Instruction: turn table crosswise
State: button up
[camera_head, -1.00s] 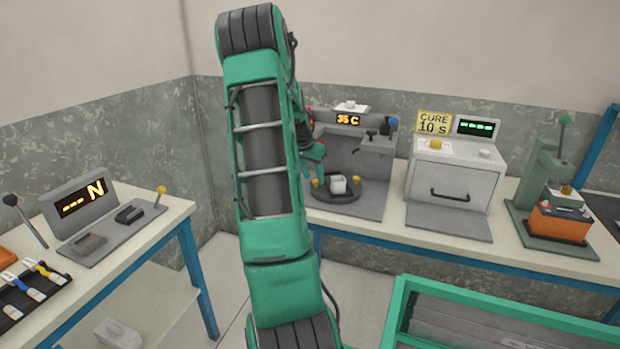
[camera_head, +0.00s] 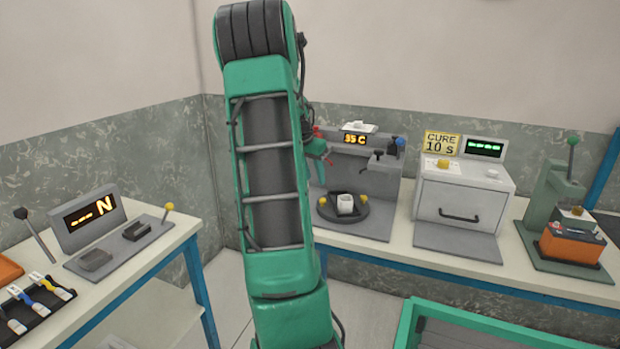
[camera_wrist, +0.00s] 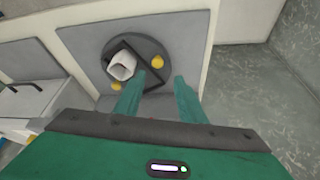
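The turntable (camera_head: 330,215) is a dark round disc with two yellow knobs and a white open-topped block (camera_head: 346,204), at the front of a grey station on the back bench. In the wrist view the turntable (camera_wrist: 108,52) lies beyond my fingertips, with a dark bar across it and the white block (camera_wrist: 122,66) left of my fingers. One yellow knob (camera_wrist: 157,62) shows just beyond the space between the fingertips. My gripper (camera_wrist: 162,78) is open, with nothing between its fingers. In the head view my arm hides most of the gripper.
The station has a display reading 35 C (camera_head: 355,139) and a small lever (camera_head: 378,155). Right of it stand a cure oven (camera_head: 460,205) and a green press (camera_head: 548,185) with an orange battery. A green-framed container (camera_head: 410,325) is at the front.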

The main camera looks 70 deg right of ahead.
jog(key=shift+a, duration=0.1)
jog(key=c, duration=0.5)
jog(key=shift+a+f+m, duration=0.1)
jog(key=shift+a+m, duration=0.2)
jog(key=shift+m, duration=0.1)
grip_shut()
jog(key=s+a+m+h, duration=0.1)
jog(key=a+m+h, duration=0.1)
jog(key=a+m, duration=0.45)
jog(key=m+g, duration=0.1)
jog(key=m, duration=0.2)
send_near(319, 216)
jog(key=s, duration=0.1)
jog(key=s+d, duration=0.1)
jog(key=s, duration=0.1)
jog(key=shift+s+d+f, duration=0.2)
jog(key=shift+d+f, duration=0.1)
jog(key=shift+w+d+f, duration=0.1)
jog(key=shift+w+d, duration=0.2)
jog(key=shift+d, duration=0.2)
jog(key=shift+w+d, duration=0.25)
jog(key=shift+d, duration=0.3)
jog(key=shift+w+d+f, duration=0.15)
jog(key=shift+w+d, duration=0.2)
jog(key=shift+d, duration=0.35)
